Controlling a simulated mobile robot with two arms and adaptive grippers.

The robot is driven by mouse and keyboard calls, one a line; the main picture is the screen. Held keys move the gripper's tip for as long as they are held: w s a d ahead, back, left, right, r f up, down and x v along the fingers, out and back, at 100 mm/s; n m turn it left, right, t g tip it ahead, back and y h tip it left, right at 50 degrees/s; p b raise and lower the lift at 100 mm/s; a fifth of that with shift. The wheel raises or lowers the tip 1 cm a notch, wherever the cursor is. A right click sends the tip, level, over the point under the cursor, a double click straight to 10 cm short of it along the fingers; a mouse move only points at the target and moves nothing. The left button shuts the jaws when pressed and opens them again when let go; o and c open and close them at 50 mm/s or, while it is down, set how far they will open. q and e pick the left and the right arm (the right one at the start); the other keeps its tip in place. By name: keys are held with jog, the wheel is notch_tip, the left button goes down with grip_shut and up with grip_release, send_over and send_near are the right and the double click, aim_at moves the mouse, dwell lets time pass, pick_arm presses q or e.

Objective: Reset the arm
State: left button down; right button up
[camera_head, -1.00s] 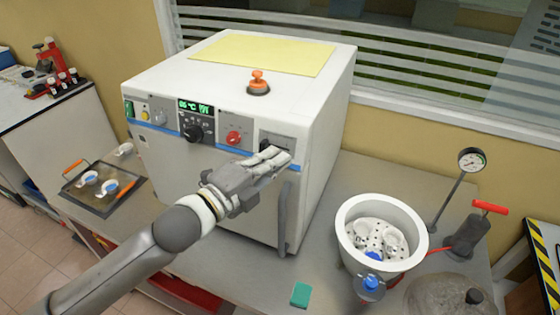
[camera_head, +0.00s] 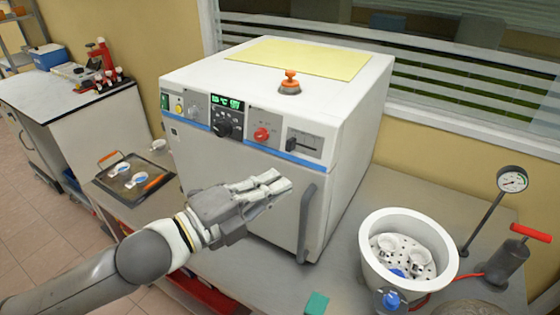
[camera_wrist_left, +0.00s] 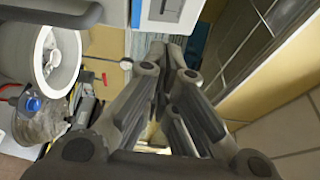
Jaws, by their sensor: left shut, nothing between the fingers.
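My left gripper (camera_head: 272,187) is shut and empty. In the head view it is in front of the closed door of the white oven (camera_head: 230,165), left of the door's grey handle (camera_head: 306,222). Whether it touches the door cannot be told. My left wrist view shows its fingers together (camera_wrist_left: 172,62), with nothing between them. My right gripper is not in view.
A white desiccator pot (camera_head: 450,245) with crucibles inside stands on the bench at right, near a gauge (camera_head: 512,180) and a hand pump (camera_head: 505,265). A tray (camera_head: 108,187) with small dishes is at left. A green block (camera_head: 316,303) lies at the bench front.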

pick_arm(q)
jog(key=s+a+f+n+y, duration=0.2)
jog(key=a+f+n+y, duration=0.3)
jog(key=f+n, duration=0.4)
jog(key=s+a+f+n+y, duration=0.1)
jog(key=a+f+n+y, duration=0.35)
jog(key=f+n, duration=0.4)
jog(key=s+a+f+n+g+y, duration=0.2)
jog(key=s+a+f+n+g, duration=0.3)
jog(key=s+f, duration=0.35)
jog(key=s+a+f+n+g+y, duration=0.2)
jog(key=s+a+f+n+y, duration=0.15)
jog(key=s+a+f, duration=0.5)
notch_tip(320, 180, down, 26)
jog(key=s+d+g+b, duration=0.2)
jog(key=s, duration=0.1)
jog(key=s+a+f+b, duration=0.2)
jog(key=s+a+f, duration=0.1)
jog(key=s+f, duration=1.3)
jog(key=shift+s+a+f+g+h, duration=0.15)
jog(key=shift+s+f+g+h, duration=0.2)
jog(key=shift+f, duration=0.45)
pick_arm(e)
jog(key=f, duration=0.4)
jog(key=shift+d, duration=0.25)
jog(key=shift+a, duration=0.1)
